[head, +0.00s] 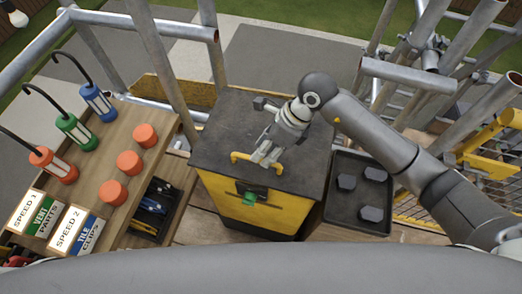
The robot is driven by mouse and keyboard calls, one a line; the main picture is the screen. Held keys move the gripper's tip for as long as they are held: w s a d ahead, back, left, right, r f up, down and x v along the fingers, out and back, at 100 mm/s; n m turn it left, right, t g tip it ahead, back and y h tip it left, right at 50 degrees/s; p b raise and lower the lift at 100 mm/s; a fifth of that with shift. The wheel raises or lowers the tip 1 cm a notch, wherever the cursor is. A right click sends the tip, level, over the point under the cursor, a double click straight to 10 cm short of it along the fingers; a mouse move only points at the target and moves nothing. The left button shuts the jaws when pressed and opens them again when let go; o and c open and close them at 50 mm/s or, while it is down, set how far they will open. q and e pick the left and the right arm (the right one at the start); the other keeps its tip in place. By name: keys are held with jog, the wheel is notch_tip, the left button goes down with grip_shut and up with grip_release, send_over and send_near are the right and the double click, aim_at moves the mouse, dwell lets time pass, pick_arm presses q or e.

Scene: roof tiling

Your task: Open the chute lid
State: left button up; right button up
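The chute is a yellow box (246,214) with a dark flat lid (230,125) lying shut on top. A yellow handle (257,165) stands on the lid near its front edge, and a green latch-like piece (250,198) sits on the front face. My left gripper is out of view.
A dark tray (337,216) with three dark hexagonal pieces lies right of the chute. At left, a wooden board (140,184) carries orange knobs, hooked coloured tools and label cards. Scaffold tubes (152,50) stand behind and at both sides.

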jog(key=shift+x, duration=1.5)
jog(key=shift+c, duration=0.3)
grip_shut()
